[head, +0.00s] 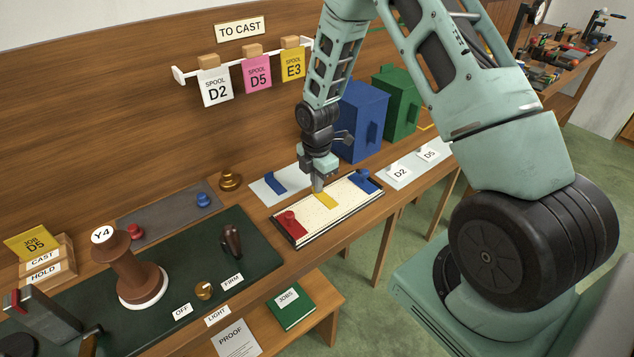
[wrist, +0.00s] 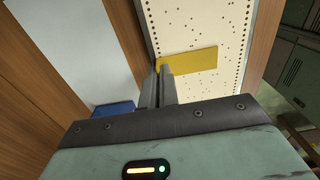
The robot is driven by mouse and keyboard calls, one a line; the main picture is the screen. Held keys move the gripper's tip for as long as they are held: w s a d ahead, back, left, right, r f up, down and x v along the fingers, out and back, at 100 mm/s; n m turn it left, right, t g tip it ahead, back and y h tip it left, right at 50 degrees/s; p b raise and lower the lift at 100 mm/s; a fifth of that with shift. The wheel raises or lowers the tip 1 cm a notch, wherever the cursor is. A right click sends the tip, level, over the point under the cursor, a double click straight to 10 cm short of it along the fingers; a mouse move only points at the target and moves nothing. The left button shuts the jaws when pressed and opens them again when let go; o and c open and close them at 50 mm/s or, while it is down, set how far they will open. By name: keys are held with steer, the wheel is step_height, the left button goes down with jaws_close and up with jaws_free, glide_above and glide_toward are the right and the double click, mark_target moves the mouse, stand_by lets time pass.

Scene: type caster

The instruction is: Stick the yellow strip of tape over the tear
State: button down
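The yellow strip of tape (head: 326,201) lies across the cream perforated paper (head: 342,205), between a red piece (head: 290,224) and a blue piece (head: 364,181). In the wrist view, the yellow strip (wrist: 190,62) runs from the paper's left edge toward its right side. My gripper (head: 317,189) is low over the strip's far end. In the wrist view, my gripper's (wrist: 158,72) fingers are close together, with the strip's yellow end between their tips. No tear shows; I cannot tell whether the strip covers it.
A blue strip (head: 275,183) lies on a pale sheet (head: 262,194) left of the paper. Blue (head: 361,120) and green (head: 397,100) boxes stand behind. A spool marked Y4 (head: 134,265) and a dark handle (head: 232,238) stand on the green mat (head: 190,262).

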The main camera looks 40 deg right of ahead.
steer(key=c, duration=1.6)
jaws_free()
steer(key=shift+r+p, duration=2.6)
steer(key=shift+r, duration=0.45)
